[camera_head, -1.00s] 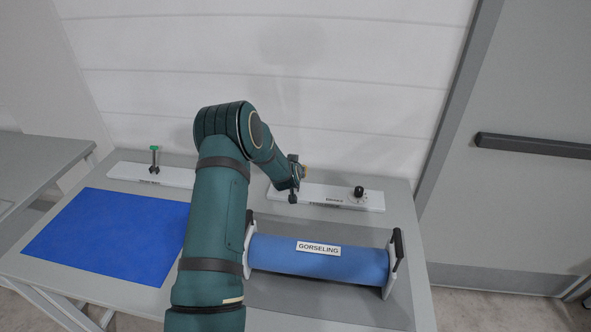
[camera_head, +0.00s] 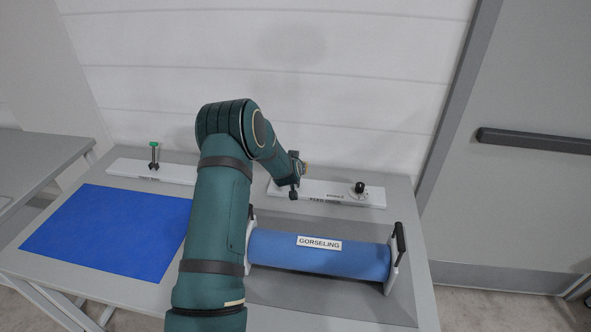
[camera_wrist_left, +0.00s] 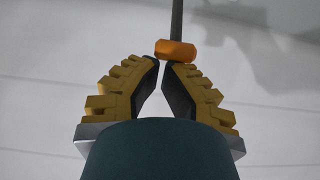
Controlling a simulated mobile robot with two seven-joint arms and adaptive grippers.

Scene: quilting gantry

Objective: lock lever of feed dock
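The feed dock (camera_head: 335,190) is the white bar at the back right of the table, with dark lettering on its front edge. The orange lever handle (camera_wrist_left: 176,51) shows in the left wrist view on a grey stem, at the tips of my left gripper (camera_wrist_left: 159,66). The two fingers lean together and their tips almost meet. The handle overlaps the right fingertip; I cannot tell whether it touches. In the head view my left gripper (camera_head: 297,170) is over the left end of the bar, mostly hiding the lever. My right gripper is not in view.
A black knob (camera_head: 360,188) stands on the bar's right part. A blue roll labelled GORSELING (camera_head: 320,257) lies in front between white end brackets with black handles.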

